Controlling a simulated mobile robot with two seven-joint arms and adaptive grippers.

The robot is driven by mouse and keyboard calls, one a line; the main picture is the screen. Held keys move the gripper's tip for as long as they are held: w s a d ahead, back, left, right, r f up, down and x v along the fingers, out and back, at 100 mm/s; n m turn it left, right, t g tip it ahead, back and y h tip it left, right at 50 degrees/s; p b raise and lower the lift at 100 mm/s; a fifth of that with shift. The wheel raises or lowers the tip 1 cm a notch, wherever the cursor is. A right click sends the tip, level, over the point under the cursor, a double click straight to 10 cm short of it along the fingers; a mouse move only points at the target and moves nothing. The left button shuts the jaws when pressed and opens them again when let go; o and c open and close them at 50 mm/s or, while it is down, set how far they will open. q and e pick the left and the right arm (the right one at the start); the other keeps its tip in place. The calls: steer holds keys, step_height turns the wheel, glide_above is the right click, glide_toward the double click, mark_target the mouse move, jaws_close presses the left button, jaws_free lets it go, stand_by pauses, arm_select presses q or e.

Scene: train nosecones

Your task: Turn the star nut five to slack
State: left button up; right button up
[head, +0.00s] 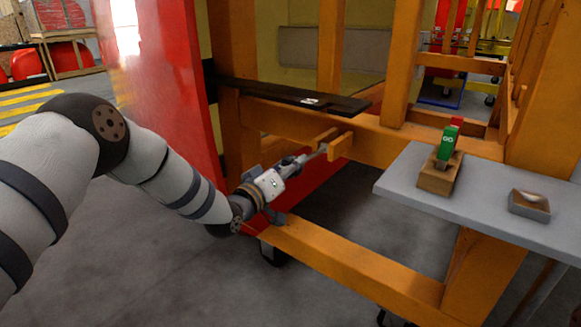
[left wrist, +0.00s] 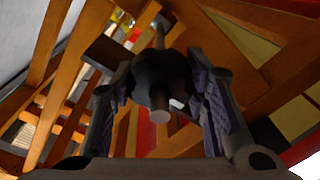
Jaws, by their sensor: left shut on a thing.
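The star nut (left wrist: 160,72) is a dark, lobed knob on a threaded stud in the left wrist view. The stud's blunt end (left wrist: 160,117) points toward the wrist. My left gripper (left wrist: 162,88) has one ribbed finger on each side of the nut and is shut on it. In the head view my left gripper (head: 306,160) reaches in from the left, low on the orange frame, beside a small orange block (head: 340,146). The nut is hard to make out there. Any number on it cannot be read. My right gripper is not in view.
The orange frame (head: 350,275) surrounds the gripper, with a dark plank (head: 290,96) above it. A red panel (head: 165,90) stands close to my left arm. A grey shelf (head: 475,210) at right holds a green GO tag (head: 447,147) in a wooden block and a small tray (head: 530,205).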

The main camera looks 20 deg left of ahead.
arm_select(q)
steer(key=shift+s+f, duration=0.1)
steer(key=shift+f, duration=0.05)
steer(key=o, duration=1.2)
steer(key=shift+c, duration=0.2)
steer(key=v, duration=1.2)
steer(key=shift+d, duration=0.1)
